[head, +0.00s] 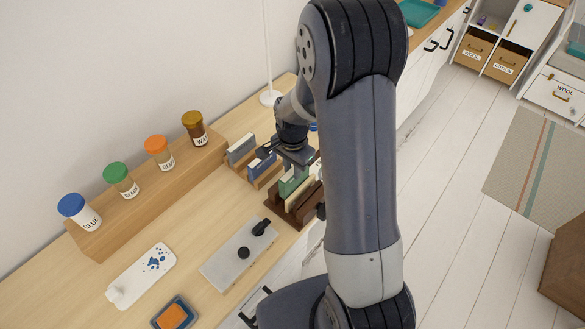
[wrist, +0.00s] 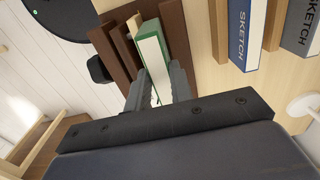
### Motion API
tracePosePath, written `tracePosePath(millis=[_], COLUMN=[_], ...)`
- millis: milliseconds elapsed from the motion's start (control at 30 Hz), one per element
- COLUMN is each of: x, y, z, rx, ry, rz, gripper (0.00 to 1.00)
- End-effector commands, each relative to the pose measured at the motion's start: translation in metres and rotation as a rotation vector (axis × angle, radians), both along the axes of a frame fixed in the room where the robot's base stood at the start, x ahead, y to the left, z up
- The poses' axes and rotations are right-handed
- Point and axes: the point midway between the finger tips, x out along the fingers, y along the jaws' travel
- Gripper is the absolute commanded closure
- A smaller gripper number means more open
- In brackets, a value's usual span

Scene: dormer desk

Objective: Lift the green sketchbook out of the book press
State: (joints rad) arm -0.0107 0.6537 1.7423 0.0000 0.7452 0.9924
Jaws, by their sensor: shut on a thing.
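The green sketchbook (head: 291,184) stands in the dark brown book press (head: 292,213) on the desk. The wrist view shows the sketchbook's white page edge and green cover (wrist: 149,49) between the brown boards of the press (wrist: 174,31). My gripper (head: 294,163) is above the press and shut on the sketchbook, one finger on each side of it in the wrist view (wrist: 158,84). I cannot tell whether the sketchbook's bottom touches the press floor. Part of the press is hidden behind my arm.
A grey sketchbook (head: 241,148) and a blue sketchbook (head: 262,164) stand in wooden holders close behind the press. Several lidded jars line a wooden riser (head: 140,196) along the wall. A grey slab (head: 232,264) with black fittings lies in front left.

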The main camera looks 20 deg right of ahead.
Motion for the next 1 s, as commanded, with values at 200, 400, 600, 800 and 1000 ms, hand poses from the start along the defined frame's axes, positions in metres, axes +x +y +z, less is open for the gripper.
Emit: tracePosePath(millis=[200, 400, 600, 800, 1000], x=[0.000, 0.000, 0.000, 0.000, 0.000], y=[0.000, 0.000, 0.000, 0.000, 0.000], z=[0.014, 0.023, 0.033, 0.043, 0.051], rx=[0.000, 0.000, 0.001, 0.000, 0.001], ry=[-0.001, 0.000, -0.001, -0.001, -0.001], rz=[0.000, 0.000, 0.000, 0.000, 0.000], gripper=[0.97, 0.97, 0.97, 0.97, 0.97])
